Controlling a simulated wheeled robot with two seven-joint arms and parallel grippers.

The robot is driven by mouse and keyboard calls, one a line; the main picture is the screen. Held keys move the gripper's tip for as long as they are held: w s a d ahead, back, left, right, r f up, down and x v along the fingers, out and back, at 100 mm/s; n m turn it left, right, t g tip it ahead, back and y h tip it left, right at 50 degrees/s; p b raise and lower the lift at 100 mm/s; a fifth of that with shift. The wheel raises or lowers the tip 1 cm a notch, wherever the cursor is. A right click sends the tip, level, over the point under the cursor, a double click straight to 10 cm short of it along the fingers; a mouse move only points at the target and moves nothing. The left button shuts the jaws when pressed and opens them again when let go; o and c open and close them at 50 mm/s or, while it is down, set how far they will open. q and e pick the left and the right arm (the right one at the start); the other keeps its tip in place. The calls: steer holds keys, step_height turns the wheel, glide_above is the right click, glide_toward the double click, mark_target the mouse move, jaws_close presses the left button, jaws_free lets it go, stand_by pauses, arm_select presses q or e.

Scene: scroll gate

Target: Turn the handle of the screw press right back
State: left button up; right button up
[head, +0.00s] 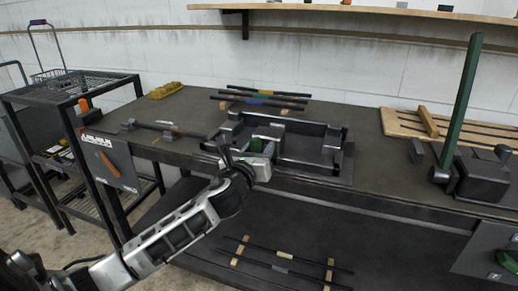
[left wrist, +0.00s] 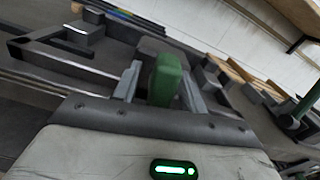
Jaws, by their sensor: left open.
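The screw press looks to be the dark metal frame (head: 330,150) on the bench, with a crossbar and end blocks; it also shows in the left wrist view (left wrist: 70,62). A green handle grip (head: 256,144) is at its near left side. In the left wrist view the green grip (left wrist: 166,80) stands up between the two fingers of my left gripper (left wrist: 160,82). In the head view my left gripper (head: 248,150) is at the press's near left corner. Its jaws are open, one finger each side of the grip. I cannot tell whether they touch it. My right gripper is not in view.
A tall green lever (head: 462,105) on a dark block stands at the bench's right. Rods lie on wooden strips (head: 262,98) behind the press. A rod tool (head: 165,127) lies to the left. A black wire rack (head: 70,90) stands beyond the bench's left end.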

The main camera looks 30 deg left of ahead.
arm_select(q)
steer(key=shift+w, duration=0.2)
steer(key=shift+c, duration=0.3)
jaws_close()
steer(key=shift+n, duration=0.3)
